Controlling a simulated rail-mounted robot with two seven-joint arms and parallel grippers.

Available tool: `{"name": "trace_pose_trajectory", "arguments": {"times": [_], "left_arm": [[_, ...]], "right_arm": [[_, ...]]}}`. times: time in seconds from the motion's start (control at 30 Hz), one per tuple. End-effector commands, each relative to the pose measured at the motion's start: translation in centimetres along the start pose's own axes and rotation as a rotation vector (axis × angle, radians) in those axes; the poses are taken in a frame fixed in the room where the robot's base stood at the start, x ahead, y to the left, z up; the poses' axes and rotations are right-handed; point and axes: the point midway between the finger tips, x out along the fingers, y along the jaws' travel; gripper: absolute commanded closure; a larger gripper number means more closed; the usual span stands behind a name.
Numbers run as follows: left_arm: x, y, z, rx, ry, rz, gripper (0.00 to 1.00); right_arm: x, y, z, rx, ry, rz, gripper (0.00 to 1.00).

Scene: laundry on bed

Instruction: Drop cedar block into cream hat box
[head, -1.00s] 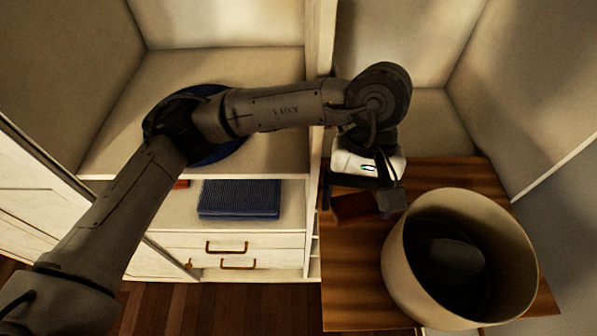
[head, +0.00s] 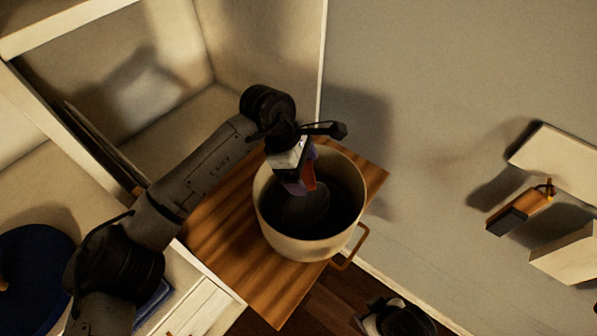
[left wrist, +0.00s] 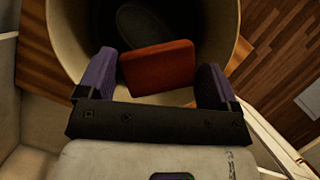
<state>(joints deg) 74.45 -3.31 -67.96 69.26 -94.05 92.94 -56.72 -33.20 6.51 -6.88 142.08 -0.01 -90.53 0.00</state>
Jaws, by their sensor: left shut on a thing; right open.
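The cream hat box (head: 275,235) stands open on a wooden surface in the middle of the head view. My left gripper (head: 301,185) is over its opening, shut on the reddish cedar block (head: 309,172). In the left wrist view the block (left wrist: 158,66) sits between the two purple fingers, with the box's inside beyond it. A dark rounded thing (head: 305,210) lies inside the box. My right gripper (head: 393,318) is at the bottom edge of the head view, open, partly cut off and away from the box.
The wooden surface (head: 225,240) is bare left of the box. A tan handle-like loop (head: 352,250) is at the box's lower right. Pale cabinet walls stand at the left and behind. An orange-brown item (head: 520,208) and pale blocks are at the far right.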

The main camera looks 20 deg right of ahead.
Motion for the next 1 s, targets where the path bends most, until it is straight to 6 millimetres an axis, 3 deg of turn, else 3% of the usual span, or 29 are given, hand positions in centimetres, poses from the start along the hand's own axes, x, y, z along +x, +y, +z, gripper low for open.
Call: {"name": "trace_pose_trajectory", "arguments": {"times": [0.6,0.97,1.0], "left_arm": [[4.8,0.0,-2.0,-0.001,-0.002,-0.001,0.37],[5.3,0.0,-2.2,0.001,0.0,0.0,0.37],[5.3,0.0,-2.2,0.001,0.0,0.0,0.12]], "right_arm": [[0.8,0.3,0.4,-0.01,-0.002,0.008,0.37],[0.9,0.2,0.4,-0.009,-0.002,0.007,0.37],[0.9,0.2,0.4,-0.009,-0.002,0.006,0.37]]}}
